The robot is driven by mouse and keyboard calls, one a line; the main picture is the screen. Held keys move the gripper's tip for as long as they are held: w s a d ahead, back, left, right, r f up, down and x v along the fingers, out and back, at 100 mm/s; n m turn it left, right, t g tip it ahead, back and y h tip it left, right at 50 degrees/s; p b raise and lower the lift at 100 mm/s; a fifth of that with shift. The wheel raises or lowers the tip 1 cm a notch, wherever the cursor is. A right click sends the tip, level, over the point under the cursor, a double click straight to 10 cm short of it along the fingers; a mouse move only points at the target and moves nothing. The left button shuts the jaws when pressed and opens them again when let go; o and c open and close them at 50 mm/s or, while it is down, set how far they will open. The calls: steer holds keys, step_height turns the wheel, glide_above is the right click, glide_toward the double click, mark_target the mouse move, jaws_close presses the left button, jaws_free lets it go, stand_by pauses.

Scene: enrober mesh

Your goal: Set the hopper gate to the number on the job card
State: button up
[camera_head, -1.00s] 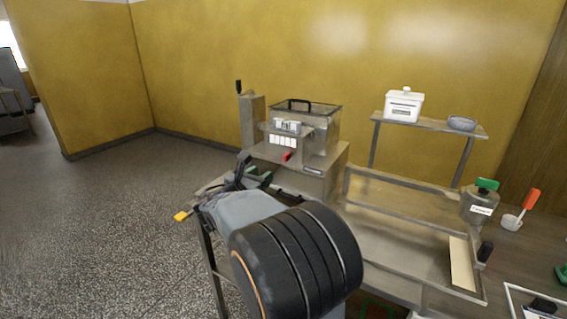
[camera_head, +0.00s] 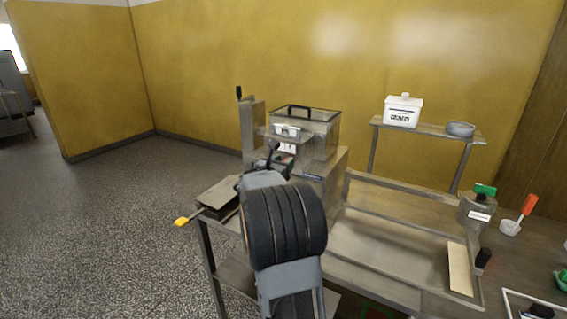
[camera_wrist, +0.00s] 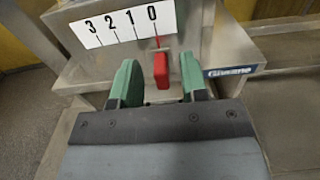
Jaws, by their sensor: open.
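The hopper gate's red lever (camera_wrist: 161,70) hangs from the machine front in the wrist view. Its top lines up with the 0 mark on the white scale (camera_wrist: 108,24), which reads 3, 2, 1, 0 from left to right. My gripper (camera_wrist: 160,82) is open, its green fingers on either side of the lever, apart from it as far as I can tell. In the head view my gripper (camera_head: 280,159) is at the front of the machine under the clear hopper (camera_head: 318,128), and my arm hides the lever. I cannot make out a readable job card number.
A shelf behind holds a white lidded box (camera_head: 402,112) and a grey bowl (camera_head: 461,129). A yellow-handled tool (camera_head: 188,220) sticks out at left.

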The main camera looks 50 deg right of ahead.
steer(key=shift+d, duration=0.1)
jaws_close()
stand_by(0.4)
